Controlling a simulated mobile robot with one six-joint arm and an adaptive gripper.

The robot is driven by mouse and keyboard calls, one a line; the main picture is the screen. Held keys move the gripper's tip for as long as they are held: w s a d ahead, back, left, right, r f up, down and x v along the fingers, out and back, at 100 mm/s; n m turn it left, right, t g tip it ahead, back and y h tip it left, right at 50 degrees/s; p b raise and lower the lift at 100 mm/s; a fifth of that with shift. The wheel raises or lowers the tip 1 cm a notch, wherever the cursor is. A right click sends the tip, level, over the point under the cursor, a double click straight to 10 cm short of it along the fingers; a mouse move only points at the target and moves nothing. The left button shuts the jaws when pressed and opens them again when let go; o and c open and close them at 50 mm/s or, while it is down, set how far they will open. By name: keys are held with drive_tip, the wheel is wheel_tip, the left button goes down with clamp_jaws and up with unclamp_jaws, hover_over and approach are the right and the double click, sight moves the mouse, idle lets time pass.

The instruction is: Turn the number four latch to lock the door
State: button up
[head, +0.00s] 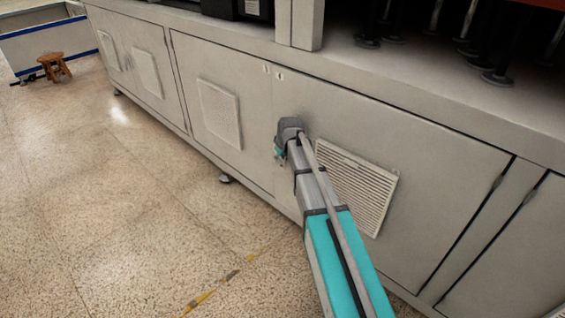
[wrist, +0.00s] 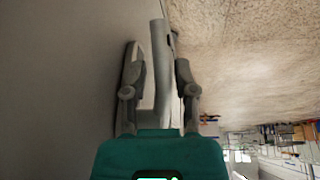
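A grey cabinet door (head: 345,125) with a louvred vent (head: 357,187) fills the right middle of the head view. My gripper (head: 287,137) is at this door's left side, close to the vertical seam. In the wrist view, my gripper (wrist: 158,75) has its two dark fingers apart, on either side of a pale grey bar-like part (wrist: 160,85). I cannot tell whether both fingers touch it, or whether it is the latch. No number four marking is readable. My gripper hides the door surface behind it in the head view.
More grey doors, one with a vent (head: 219,113), run to the left. Two small pale fittings (head: 272,72) sit near the top of the seam. The speckled floor (head: 110,210) is clear in front. A brown stool (head: 54,67) stands far left.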

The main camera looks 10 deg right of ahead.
drive_tip(key=shift+w+f, duration=0.15)
drive_tip(key=shift+f, duration=0.25)
